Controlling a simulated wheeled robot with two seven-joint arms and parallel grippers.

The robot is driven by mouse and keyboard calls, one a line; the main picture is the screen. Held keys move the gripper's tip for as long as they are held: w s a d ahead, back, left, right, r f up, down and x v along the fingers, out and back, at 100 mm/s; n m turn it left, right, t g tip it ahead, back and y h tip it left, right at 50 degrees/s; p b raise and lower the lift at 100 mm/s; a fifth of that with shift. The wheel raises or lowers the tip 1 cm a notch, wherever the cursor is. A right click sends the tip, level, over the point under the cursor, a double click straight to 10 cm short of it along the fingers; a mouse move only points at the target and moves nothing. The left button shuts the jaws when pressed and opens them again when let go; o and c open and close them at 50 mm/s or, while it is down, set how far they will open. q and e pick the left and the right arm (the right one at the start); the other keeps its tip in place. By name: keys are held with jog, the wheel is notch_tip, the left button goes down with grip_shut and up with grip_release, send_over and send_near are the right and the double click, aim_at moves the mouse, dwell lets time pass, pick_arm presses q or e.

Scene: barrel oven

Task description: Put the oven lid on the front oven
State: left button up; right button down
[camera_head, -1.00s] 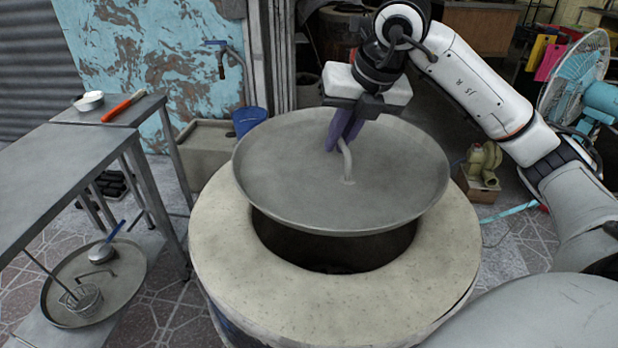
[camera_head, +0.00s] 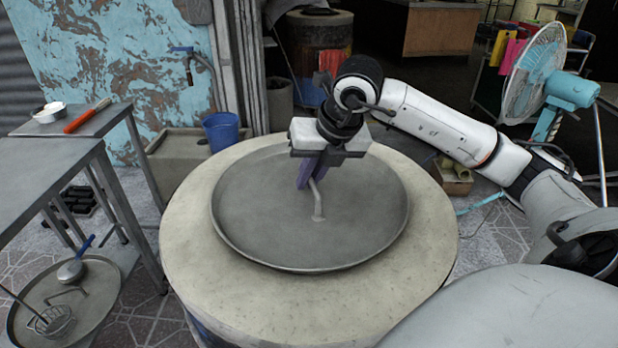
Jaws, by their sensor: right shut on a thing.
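The oven lid (camera_head: 265,225) is a wide round grey metal disc with a bent handle (camera_head: 318,203) near its middle. It lies over the top of the front oven (camera_head: 205,275), a pale round barrel oven, and looks level. The lid hides the oven's opening; whether its rim touches all round I cannot tell. My right gripper (camera_head: 308,175) comes down from above, its purple fingers shut on the lid's handle. My left gripper is not in view.
A metal table (camera_head: 45,180) with a red-handled tool (camera_head: 87,116) stands at left; another round lid (camera_head: 100,290) lies on its lower shelf. A blue bucket (camera_head: 220,130) sits behind the oven. A blue fan (camera_head: 535,75) stands at right. Another barrel oven (camera_head: 320,40) is farther back.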

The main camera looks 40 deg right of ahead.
jog(key=c, duration=1.8)
grip_release()
jog(key=shift+c, duration=0.2)
jog(key=p+v, duration=0.1)
jog(key=v, duration=1.1)
